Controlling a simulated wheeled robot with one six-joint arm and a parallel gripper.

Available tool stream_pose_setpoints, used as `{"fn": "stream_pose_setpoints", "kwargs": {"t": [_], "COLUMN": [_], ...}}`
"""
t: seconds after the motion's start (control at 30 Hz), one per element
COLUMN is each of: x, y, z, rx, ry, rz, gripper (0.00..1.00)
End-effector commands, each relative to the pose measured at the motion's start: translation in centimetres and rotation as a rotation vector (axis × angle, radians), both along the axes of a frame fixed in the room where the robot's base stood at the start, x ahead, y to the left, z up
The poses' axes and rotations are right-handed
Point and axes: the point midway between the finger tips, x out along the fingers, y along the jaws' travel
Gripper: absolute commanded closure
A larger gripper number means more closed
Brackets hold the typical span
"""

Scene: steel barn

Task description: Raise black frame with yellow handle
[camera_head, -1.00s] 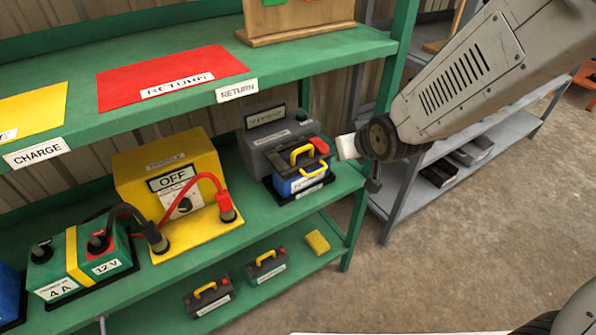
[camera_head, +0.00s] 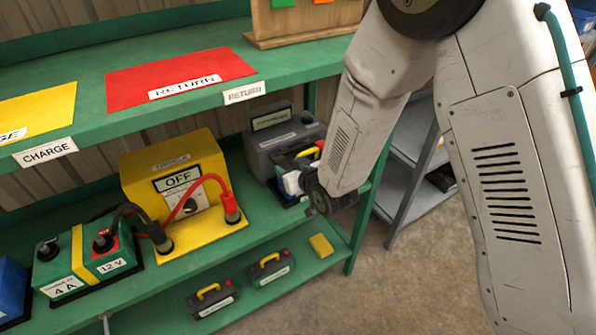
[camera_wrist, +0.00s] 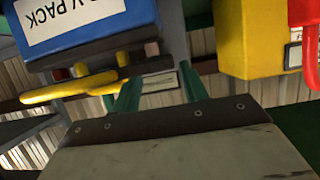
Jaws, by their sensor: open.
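The black frame (camera_head: 288,162) with its yellow handle (camera_head: 306,153) sits over a blue battery pack on the middle green shelf. My arm hides much of both in the head view. In the wrist view, turned upside down, the blue pack (camera_wrist: 90,25) with a white "V PACK" label fills the upper left. A dark bar (camera_wrist: 105,58) runs along its top edge, and a yellow handle (camera_wrist: 68,88) sticks out beside it.
A yellow "OFF" charger (camera_head: 172,180) with red and black cables stands left of the pack, and a grey box (camera_head: 280,140) behind it. The upper shelf (camera_head: 300,55) overhangs them. Two dark packs (camera_head: 270,268) and a yellow block (camera_head: 321,245) lie on the lower shelf.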

Motion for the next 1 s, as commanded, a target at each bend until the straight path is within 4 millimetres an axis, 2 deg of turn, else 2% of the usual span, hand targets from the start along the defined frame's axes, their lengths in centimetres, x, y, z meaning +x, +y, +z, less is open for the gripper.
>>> {"fn": "stream_pose_setpoints", "kwargs": {"t": [0.2, 0.47, 0.5, 0.6, 0.67, 0.7, 0.87, 1.0], "x": [1.1, 1.2, 1.2, 1.2, 1.2, 1.2, 1.3, 1.5], "y": [0.8, 0.8, 0.8, 0.8, 0.8, 0.8, 0.7, 0.8], "z": [-0.6, -0.6, -0.6, -0.6, -0.6, -0.6, -0.6, 0.3], "rx": [-0.001, -0.001, -0.001, -0.001, 0.000, 0.000, 0.000, 0.000], "ry": [0.002, 0.001, 0.001, 0.001, 0.001, 0.001, 0.001, -0.001], "rz": [0.000, 0.000, 0.000, -0.001, -0.001, -0.001, -0.002, -0.003], "gripper": [0.56, 0.56, 0.68, 0.92, 0.92, 0.74, 0.74, 0.74]}}
